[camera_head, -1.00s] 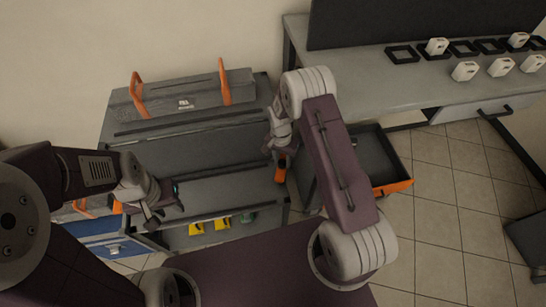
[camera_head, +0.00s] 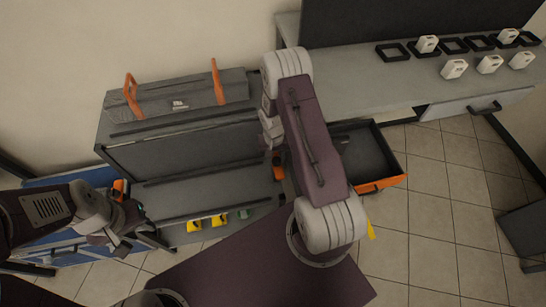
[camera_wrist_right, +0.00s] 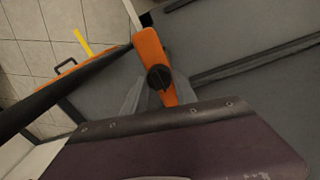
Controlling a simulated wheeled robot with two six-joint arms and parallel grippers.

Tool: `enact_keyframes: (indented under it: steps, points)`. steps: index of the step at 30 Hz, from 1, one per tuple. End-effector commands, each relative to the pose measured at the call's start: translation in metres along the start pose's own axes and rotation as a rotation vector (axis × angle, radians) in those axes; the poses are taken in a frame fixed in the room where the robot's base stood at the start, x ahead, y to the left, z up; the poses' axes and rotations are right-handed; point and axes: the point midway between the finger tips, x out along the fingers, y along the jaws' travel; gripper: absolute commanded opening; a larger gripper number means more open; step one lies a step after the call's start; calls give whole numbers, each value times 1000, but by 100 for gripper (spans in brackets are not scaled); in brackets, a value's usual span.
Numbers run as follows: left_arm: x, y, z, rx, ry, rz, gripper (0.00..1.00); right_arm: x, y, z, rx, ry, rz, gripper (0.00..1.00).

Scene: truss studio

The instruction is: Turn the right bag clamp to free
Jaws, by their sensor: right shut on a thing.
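The right bag clamp is an orange lever with a black round knob (camera_wrist_right: 158,76) in the right wrist view. It lies across the edge of the grey workbench rack, and a small orange part of it (camera_head: 277,166) shows in the head view. My right gripper (camera_wrist_right: 154,92) has its grey fingers on both sides of the lever and is shut on it. In the head view my right arm hides most of that gripper. The other orange clamp (camera_head: 120,188) is at the rack's left end. My left gripper (camera_head: 125,238) hangs beside it, apart from the right clamp; its jaw gap is unclear.
A grey bag (camera_head: 180,103) with orange handles lies on the rack top. An open orange-fronted drawer (camera_head: 382,175) juts out right of my right arm. A table (camera_head: 365,78) with frames and white blocks stands back right.

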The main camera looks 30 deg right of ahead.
Motion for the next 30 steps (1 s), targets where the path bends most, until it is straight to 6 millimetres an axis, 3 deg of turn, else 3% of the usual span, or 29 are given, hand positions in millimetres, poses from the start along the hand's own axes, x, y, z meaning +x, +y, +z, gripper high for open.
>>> enact_keyframes:
  steps: [9, 10, 12, 22, 30]
  points:
    - [0, 0, 0, 0, 0, 0, 36, 0, 0, -1, -5, 3, 0, 0]
    - [0, 0, 0, 0, 0, 0, 36, 0, 0, -1, -5, 3, 0, 42]
    - [0, 0, 0, 0, 0, 0, 36, 0, 0, -1, -4, 2, 0, 55]
    - [-1, 0, 0, 0, 0, 0, 36, -5, 0, -1, -2, 2, 0, 55]
    - [-9, 0, -1, 0, 0, 0, 36, -62, 0, -2, -2, 5, -1, 55]
